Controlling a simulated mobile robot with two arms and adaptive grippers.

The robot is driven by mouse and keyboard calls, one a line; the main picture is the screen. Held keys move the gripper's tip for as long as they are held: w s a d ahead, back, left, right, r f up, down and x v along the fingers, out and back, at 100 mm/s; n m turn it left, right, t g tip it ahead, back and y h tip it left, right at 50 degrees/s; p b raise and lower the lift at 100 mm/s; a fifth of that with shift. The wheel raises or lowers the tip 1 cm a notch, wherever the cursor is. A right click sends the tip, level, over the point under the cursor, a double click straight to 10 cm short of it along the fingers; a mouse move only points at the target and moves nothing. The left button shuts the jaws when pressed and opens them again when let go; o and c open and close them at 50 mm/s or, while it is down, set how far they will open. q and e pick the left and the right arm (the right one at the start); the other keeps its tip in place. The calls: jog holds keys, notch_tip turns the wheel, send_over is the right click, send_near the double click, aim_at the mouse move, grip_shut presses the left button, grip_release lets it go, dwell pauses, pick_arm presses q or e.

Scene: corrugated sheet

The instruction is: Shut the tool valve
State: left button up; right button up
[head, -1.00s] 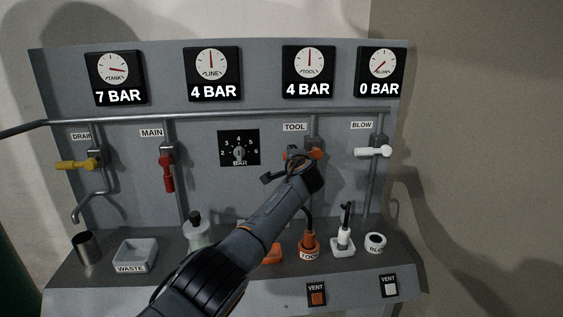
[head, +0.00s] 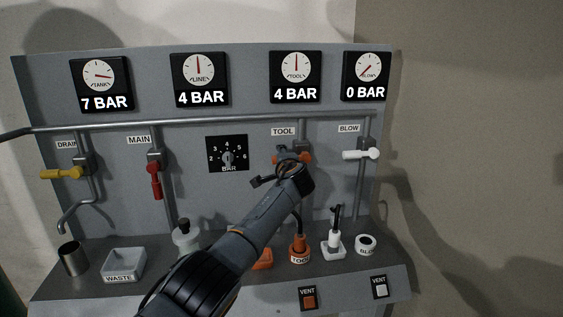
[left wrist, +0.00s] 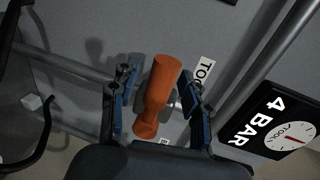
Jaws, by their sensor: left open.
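The tool valve has an orange handle (head: 306,158) below the TOOL label (head: 284,131), on a vertical pipe. My left gripper (head: 280,161) is in front of it and hides much of it in the head view. In the left wrist view the orange handle (left wrist: 160,90) lies between the two blue-padded fingers of my open left gripper (left wrist: 157,84), with a gap visible on the left side; contact on the right I cannot tell. The tool gauge (head: 295,77) reads 4 BAR. My right gripper is not in view.
The red main handle (head: 154,180) hangs down. The yellow drain handle (head: 61,173) and white blow handle (head: 361,154) lie level. A pressure dial (head: 227,154) is left of the tool valve. A waste tray (head: 124,265), metal cup (head: 72,258) and fittings stand on the shelf.

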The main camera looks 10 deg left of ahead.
pick_arm(q)
jog(key=v, duration=1.2)
dwell(0.3)
jog(key=shift+s, duration=0.1)
